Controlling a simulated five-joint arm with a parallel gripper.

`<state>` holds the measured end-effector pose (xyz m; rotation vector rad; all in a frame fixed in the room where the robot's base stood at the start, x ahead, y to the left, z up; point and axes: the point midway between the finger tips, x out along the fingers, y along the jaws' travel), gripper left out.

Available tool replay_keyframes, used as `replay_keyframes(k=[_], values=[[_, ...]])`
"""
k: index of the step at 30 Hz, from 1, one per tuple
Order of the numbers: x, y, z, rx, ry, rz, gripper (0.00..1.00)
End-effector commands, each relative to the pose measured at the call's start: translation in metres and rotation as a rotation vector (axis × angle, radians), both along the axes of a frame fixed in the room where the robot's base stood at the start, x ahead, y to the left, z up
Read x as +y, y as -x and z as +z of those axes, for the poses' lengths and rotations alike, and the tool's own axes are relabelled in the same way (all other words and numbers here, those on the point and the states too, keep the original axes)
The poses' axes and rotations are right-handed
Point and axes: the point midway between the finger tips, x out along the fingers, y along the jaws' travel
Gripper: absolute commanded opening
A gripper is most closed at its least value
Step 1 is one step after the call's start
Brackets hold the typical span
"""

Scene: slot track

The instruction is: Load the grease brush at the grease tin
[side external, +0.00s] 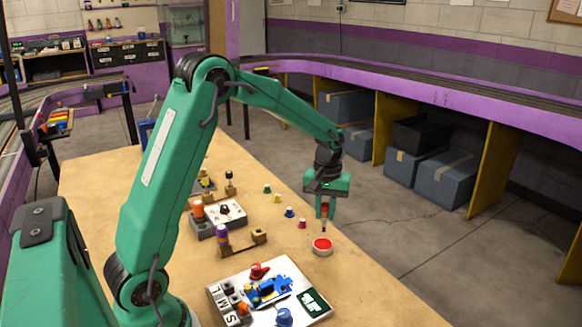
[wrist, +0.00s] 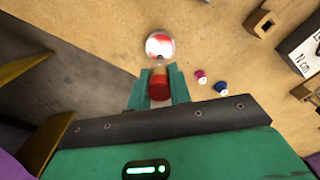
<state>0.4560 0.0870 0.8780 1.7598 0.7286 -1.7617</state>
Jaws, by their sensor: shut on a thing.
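The grease tin (side external: 322,246) is a small round white tin with red grease, standing on the wooden bench near its right edge. It also shows in the wrist view (wrist: 160,45), just beyond my gripper. My gripper (side external: 325,209) is shut on the grease brush (side external: 325,211), which has a red and wood-coloured handle and points down. In the wrist view the brush (wrist: 159,82) sits between the fingers (wrist: 159,92), its dark tip overlapping the tin's near rim. In the side view the tip is just above the tin's far rim. I cannot tell whether it touches.
Several small coloured caps (side external: 289,212) stand behind the tin. A white tray (side external: 228,294) with a blue part lies at the front. A wooden holder (side external: 258,236) and a grey box with a dial (side external: 226,212) stand left. The bench ends just right of the tin.

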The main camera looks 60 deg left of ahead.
Motion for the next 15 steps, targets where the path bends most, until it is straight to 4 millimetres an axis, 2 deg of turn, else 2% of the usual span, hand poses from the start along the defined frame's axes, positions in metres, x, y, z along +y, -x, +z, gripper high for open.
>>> replay_keyframes(k=[7,15], values=[[0.000,0.000,-0.020,0.001,0.001,0.000,0.00],[0.000,0.000,-0.033,0.000,0.000,0.000,0.00]])
